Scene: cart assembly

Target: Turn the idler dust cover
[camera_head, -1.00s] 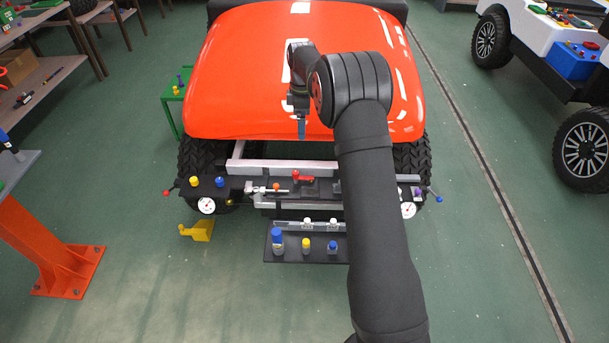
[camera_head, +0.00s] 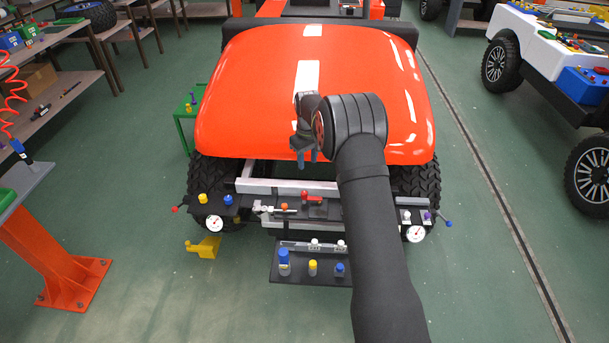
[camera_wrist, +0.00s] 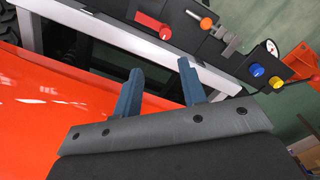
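I cannot tell which part is the idler dust cover. Candidates sit on the black front panel (camera_head: 256,196) of the cart: a red handle-shaped part (camera_head: 313,198) and an orange knob (camera_head: 285,206) on a silver fitting. In the wrist view the red part (camera_wrist: 153,25) and orange knob (camera_wrist: 207,22) lie beyond the fingers. My gripper (camera_head: 304,156) hangs over the front edge of the orange hood (camera_head: 255,75), behind the panel. In the wrist view my gripper (camera_wrist: 158,78) has its two blue fingers wide apart with nothing between them.
Yellow (camera_head: 202,198) and blue (camera_head: 228,200) knobs and a gauge (camera_head: 215,223) are at the panel's left, another gauge (camera_head: 414,234) at its right. A black tray (camera_head: 325,277) with capped items sits below. My arm hides part of the panel.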

